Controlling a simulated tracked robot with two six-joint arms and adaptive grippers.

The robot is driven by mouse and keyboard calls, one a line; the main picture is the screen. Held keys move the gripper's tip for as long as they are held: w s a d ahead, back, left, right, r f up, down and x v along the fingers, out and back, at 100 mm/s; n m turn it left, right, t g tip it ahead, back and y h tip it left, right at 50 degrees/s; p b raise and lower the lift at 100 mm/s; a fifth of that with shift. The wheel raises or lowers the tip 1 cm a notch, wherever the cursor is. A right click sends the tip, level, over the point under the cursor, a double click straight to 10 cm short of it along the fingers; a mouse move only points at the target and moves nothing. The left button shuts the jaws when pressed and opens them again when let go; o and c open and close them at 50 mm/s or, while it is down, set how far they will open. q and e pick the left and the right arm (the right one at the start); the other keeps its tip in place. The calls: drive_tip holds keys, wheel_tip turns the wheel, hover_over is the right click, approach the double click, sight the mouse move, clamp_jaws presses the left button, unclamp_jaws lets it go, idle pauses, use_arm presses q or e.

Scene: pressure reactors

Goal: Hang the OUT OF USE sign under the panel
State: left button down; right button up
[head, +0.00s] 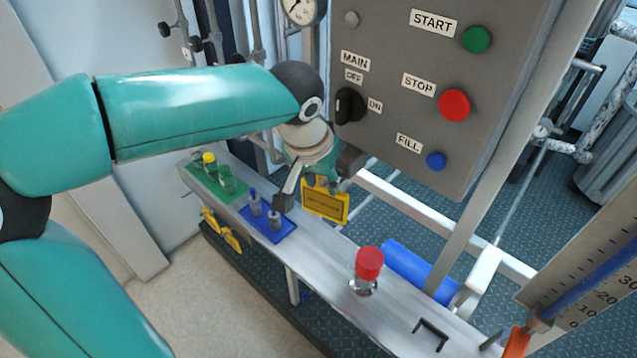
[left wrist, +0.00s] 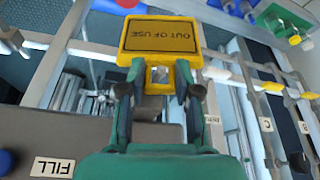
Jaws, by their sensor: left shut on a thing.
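The yellow OUT OF USE sign (head: 326,206) hangs in the air below the lower left corner of the grey panel (head: 395,142), above the far edge of the metal shelf. My left gripper (head: 318,181) is shut on the sign's top frame. The left wrist view shows the gripper's two fingers (left wrist: 160,82) at the sides of the frame, with the sign (left wrist: 159,38) beyond the tips and its lettering upside down. In that view the sign's plate is unobstructed. No hook under the panel is clearly visible. My right gripper is not in view.
The metal shelf (head: 325,257) carries a green tray (head: 205,178), a blue tray (head: 268,225) with pegs and a red-capped valve (head: 368,268). Yellow tags (head: 230,238) hang on its front. A pale rail (head: 400,205) and a blue cylinder (head: 415,268) lie behind it.

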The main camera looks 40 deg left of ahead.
use_arm(q)
drive_tip(key=shift+w, duration=0.55)
drive_tip(key=shift+w+d+f, duration=0.1)
drive_tip(key=shift+w+f, duration=0.45)
drive_tip(key=shift+w, duration=0.15)
drive_tip(key=c, duration=0.7)
unclamp_jaws()
drive_tip(key=v, duration=1.2)
